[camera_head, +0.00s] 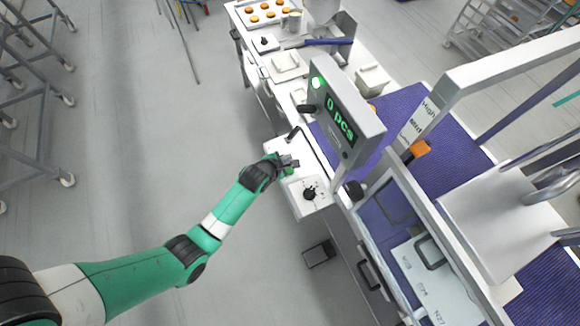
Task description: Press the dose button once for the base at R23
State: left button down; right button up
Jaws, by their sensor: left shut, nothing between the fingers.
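My left gripper (287,163) is shut and empty, with its fingertips at the white control box (313,208). A green button (289,172) shows just beside and partly under the fingers; I cannot tell whether they touch it. A black knob (309,193) sits on the same box. The display (345,112) above reads "0 pcs" in green, with a lit green lamp on its housing. A white plate (430,280) at the lower right carries small printed labels, too small to read surely. My right gripper is not in view.
A blue conveyor belt (450,160) runs under a white frame at the right. A white bench at the back holds a tray (249,25) of round orange-brown pieces. Wheeled racks (40,150) stand at the left.

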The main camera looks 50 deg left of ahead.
aim_at(288, 172)
pick_arm(q)
notch_tip(288, 172, down, 8)
jog(key=b, duration=0.6)
jog(key=shift+r, duration=0.25)
dwell(1.4)
jog(key=shift+f+b, duration=0.35)
jog(key=shift+f+b, duration=0.55)
jog(key=shift+f, duration=0.05)
dwell(0.5)
dwell(0.3)
jog(key=shift+r+p, duration=0.95)
jog(key=shift+r, duration=0.05)
notch_tip(288, 172, up, 5)
jog(key=p, duration=0.4)
jog(key=shift+r+p, duration=0.1)
jog(key=shift+p, duration=0.3)
